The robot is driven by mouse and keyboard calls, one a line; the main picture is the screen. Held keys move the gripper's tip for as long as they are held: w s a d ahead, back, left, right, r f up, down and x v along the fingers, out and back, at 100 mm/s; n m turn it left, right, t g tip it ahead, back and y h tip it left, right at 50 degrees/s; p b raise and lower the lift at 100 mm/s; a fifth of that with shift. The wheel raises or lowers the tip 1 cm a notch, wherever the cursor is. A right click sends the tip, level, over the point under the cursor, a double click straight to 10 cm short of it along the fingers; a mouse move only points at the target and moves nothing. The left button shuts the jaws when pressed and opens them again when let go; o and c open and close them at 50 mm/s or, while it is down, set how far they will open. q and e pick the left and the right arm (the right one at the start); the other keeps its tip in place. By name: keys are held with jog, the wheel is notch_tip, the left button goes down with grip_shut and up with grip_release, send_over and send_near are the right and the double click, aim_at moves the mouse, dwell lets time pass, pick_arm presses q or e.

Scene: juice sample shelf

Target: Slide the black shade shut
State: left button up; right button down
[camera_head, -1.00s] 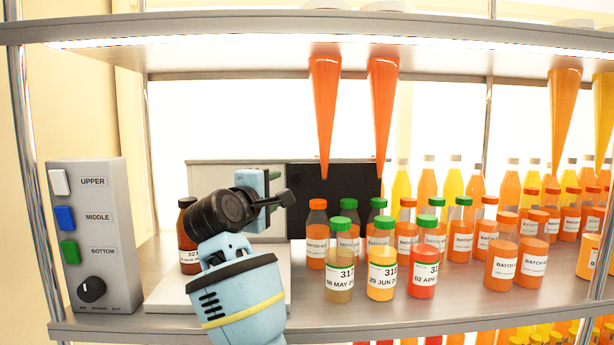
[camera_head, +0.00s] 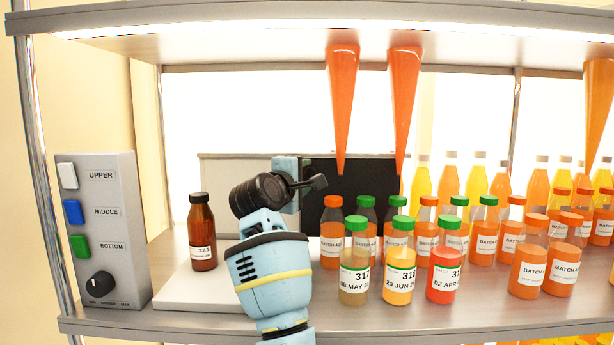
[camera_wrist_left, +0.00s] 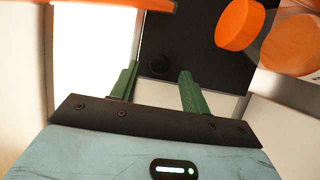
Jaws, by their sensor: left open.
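The black shade (camera_head: 349,172) is a dark flat panel behind the bottles, at the right of a pale grey housing (camera_head: 232,172). In the left wrist view the shade (camera_wrist_left: 205,62) has a round dark knob (camera_wrist_left: 158,66), with a bright white area to its left. My left gripper (camera_head: 305,167) is at the shade's left edge in the head view. In the left wrist view its green fingers (camera_wrist_left: 159,70) are apart, with the knob seen between their tips; I cannot tell whether they touch it. My right gripper is not in view.
An amber bottle (camera_head: 202,232) stands on a white plate (camera_head: 185,290) left of my arm. Capped juice bottles (camera_head: 399,275) crowd the shelf to the right. Orange cones (camera_head: 342,105) hang above. A switch box (camera_head: 103,230) stands at far left.

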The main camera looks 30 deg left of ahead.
pick_arm(q)
jog(key=shift+w+a, duration=0.15)
jog(key=shift+w, duration=0.9)
grip_shut()
